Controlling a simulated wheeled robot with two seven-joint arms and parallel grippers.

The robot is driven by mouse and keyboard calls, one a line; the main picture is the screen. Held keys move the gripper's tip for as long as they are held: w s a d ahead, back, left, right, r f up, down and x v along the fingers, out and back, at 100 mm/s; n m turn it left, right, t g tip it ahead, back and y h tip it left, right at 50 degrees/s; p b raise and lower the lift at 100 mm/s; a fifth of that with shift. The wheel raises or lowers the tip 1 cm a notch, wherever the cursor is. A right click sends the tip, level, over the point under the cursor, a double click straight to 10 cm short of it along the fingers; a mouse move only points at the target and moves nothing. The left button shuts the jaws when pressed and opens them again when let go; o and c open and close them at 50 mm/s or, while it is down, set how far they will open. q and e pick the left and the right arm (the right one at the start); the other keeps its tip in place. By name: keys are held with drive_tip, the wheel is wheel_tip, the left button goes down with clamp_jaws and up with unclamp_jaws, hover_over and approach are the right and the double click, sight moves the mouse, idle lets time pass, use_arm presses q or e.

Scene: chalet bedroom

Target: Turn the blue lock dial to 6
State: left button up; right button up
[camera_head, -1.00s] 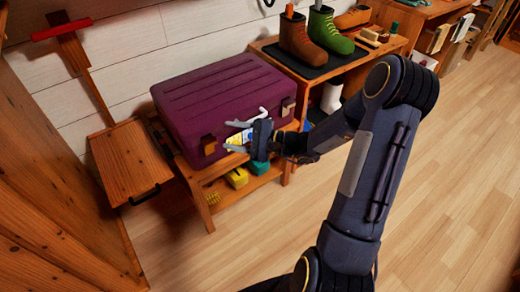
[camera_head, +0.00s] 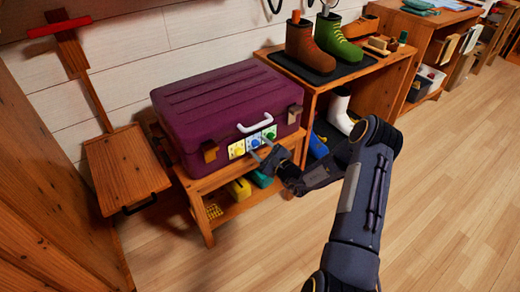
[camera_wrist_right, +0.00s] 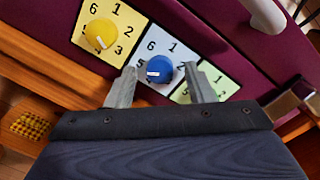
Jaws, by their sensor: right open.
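The blue dial (camera_wrist_right: 160,69) sits on a white panel (camera_wrist_right: 154,44) on the front of the purple suitcase (camera_head: 222,105). Its white mark points to the lower left, near the 5; some of its numbers are hidden. In the head view, the blue dial (camera_head: 254,142) is the middle one of three. My right gripper (camera_head: 262,150) is open in front of the lock. In the right wrist view, its fingers (camera_wrist_right: 160,74) appear on either side of the blue dial; I cannot tell whether they touch it. My left gripper is not in view.
A yellow dial (camera_wrist_right: 100,34) is left of the blue one, and a green panel (camera_wrist_right: 212,79) is right, partly behind a finger. The suitcase's white handle (camera_head: 255,123) sits above. The suitcase rests on a wooden bench (camera_head: 195,186). The floor (camera_head: 440,200) in front is clear.

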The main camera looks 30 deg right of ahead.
drive_tip(key=shift+w, duration=0.25)
drive_tip(key=shift+c, duration=0.2)
drive_tip(key=c, duration=0.9)
drive_tip(key=shift+c, duration=0.2)
drive_tip(key=shift+m, duration=0.3)
drive_tip(key=m+p, duration=0.2)
drive_tip(key=m, duration=0.3)
drive_tip(key=shift+m, duration=0.3)
drive_tip(key=m+p, duration=0.2)
drive_tip(key=m, duration=0.3)
drive_tip(key=shift+m+t, duration=0.3)
drive_tip(key=shift+m, duration=0.1)
drive_tip(key=shift+f+h, duration=0.1)
drive_tip(key=shift+h, duration=0.2)
